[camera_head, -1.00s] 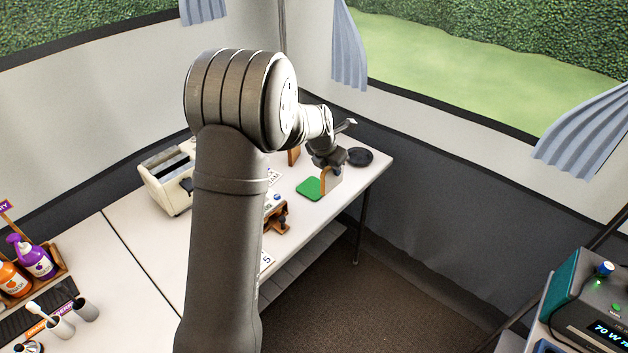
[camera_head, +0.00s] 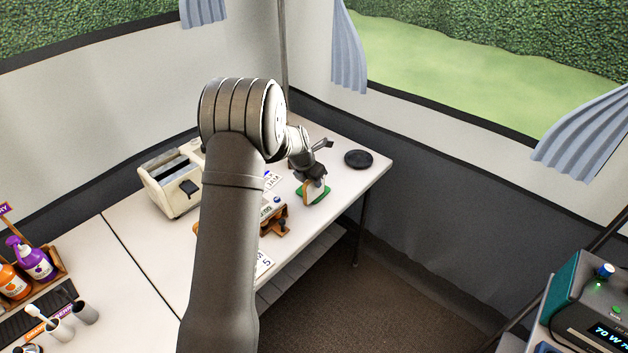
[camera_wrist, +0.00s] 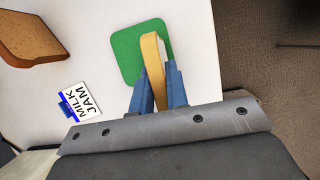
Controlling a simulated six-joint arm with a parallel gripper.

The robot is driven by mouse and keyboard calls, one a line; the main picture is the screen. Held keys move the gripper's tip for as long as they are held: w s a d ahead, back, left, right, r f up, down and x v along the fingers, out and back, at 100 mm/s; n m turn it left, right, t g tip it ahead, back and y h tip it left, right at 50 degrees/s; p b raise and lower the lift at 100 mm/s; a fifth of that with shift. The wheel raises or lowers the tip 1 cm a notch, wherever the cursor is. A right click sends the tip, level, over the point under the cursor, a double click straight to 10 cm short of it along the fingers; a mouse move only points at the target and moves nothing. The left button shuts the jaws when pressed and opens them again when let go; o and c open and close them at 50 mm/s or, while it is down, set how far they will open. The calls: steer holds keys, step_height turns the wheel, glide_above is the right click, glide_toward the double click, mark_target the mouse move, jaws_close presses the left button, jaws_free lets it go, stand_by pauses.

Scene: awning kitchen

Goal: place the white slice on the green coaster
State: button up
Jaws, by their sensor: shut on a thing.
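The white slice (camera_wrist: 152,57), pale with a tan crust edge, is held upright between the blue fingers of my gripper (camera_wrist: 160,88) in the wrist view. My gripper (camera_head: 314,184) is shut on the slice (camera_head: 312,192) in the head view. The green coaster (camera_wrist: 125,55) lies flat on the table under and beside the slice; it also shows in the head view (camera_head: 325,193). The slice overlaps the coaster in both views. I cannot tell whether the slice touches it.
A brown slice (camera_wrist: 30,38) and a "MILK JAM" card (camera_wrist: 82,103) are left of the coaster. In the head view, a black round plate (camera_head: 358,159) is at the table's far right, a cream toaster (camera_head: 170,185) at left, and a wooden rack (camera_head: 272,222) nearer me.

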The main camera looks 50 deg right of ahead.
steer(key=o, duration=0.3)
steer(key=shift+f, duration=0.15)
steer(key=o, duration=0.5)
steer(key=shift+r, duration=0.4)
steer(key=v, duration=1.1)
steer(key=shift+a+r, duration=0.15)
steer(key=shift+r, duration=0.15)
steer(key=shift+f, duration=0.1)
